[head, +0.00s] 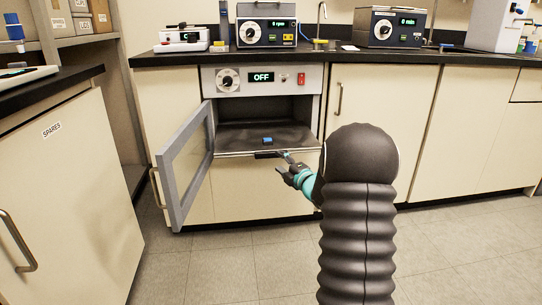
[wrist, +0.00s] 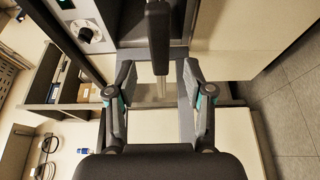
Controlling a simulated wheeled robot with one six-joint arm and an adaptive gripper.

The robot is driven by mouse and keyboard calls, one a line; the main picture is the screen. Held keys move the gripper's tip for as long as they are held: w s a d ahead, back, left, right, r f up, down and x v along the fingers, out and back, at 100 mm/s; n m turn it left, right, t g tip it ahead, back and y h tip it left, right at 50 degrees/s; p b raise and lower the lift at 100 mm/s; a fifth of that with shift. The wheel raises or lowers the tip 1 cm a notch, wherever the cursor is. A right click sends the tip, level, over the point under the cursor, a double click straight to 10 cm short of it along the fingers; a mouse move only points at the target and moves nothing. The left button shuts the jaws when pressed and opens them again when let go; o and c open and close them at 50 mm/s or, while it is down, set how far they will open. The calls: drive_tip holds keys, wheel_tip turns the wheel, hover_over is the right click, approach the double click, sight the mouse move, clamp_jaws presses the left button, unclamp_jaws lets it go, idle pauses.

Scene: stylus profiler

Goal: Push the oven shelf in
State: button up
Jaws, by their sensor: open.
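The oven (head: 262,78) is built in under the bench and its display reads OFF. Its door (head: 190,165) stands wide open to the left. The dark shelf (head: 236,139) lies level in the opening, with its front edge at the mouth. A small blue item (head: 267,140) sits on it. A dark handle (head: 267,155) shows at the shelf's front. My gripper (head: 284,160) is open just right of that handle; contact cannot be told. In the wrist view my gripper (wrist: 158,78) has spread fingers, with a dark bar, likely the handle (wrist: 158,40), ahead between them.
The bench top (head: 330,53) above the oven carries several instruments. Closed cabinets (head: 385,120) stand to the right. A cabinet marked SPARES (head: 60,185) stands at the left. The floor (head: 225,270) in front of the oven is clear.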

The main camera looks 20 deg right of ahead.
sight(273, 155)
drive_tip(key=w, duration=0.7)
drive_tip(key=shift+a, duration=0.4)
clamp_jaws()
